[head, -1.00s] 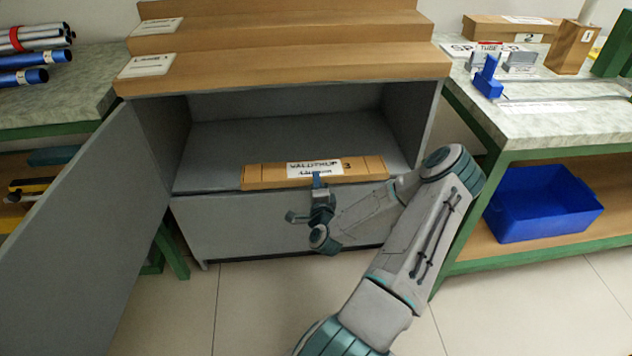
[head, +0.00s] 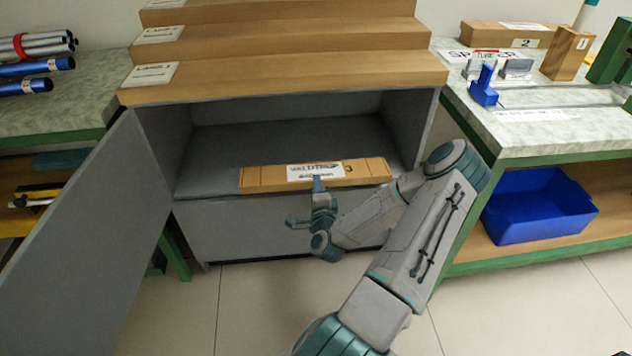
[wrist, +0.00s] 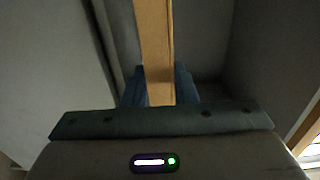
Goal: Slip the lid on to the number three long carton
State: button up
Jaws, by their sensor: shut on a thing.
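The long brown carton marked 3 (head: 370,171) is at the mouth of the open grey cabinet, with a white label on its upper face. My gripper (head: 319,184) is shut on its near side at about mid-length. In the wrist view the carton (wrist: 156,45) is a brown strip running between the blue fingers (wrist: 158,92). I cannot make out a separate lid on or beside it. Whether the carton rests on the cabinet floor or hangs just above it is unclear.
The cabinet's grey door (head: 85,235) stands open at left. Stepped wooden shelves (head: 290,72) sit on top. The right bench (head: 520,130) bears the number 2 carton (head: 500,33), a smaller upright carton (head: 566,54) and a blue fixture (head: 484,88). A blue bin (head: 540,208) stands below.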

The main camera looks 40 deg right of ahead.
jog(key=s+a+r+p, duration=0.4)
jog(key=s+a+p, duration=0.1)
jog(key=s, duration=0.4)
jog(key=shift+s+a, duration=0.2)
jog(key=shift+a, duration=0.2)
jog(key=shift+f, duration=0.1)
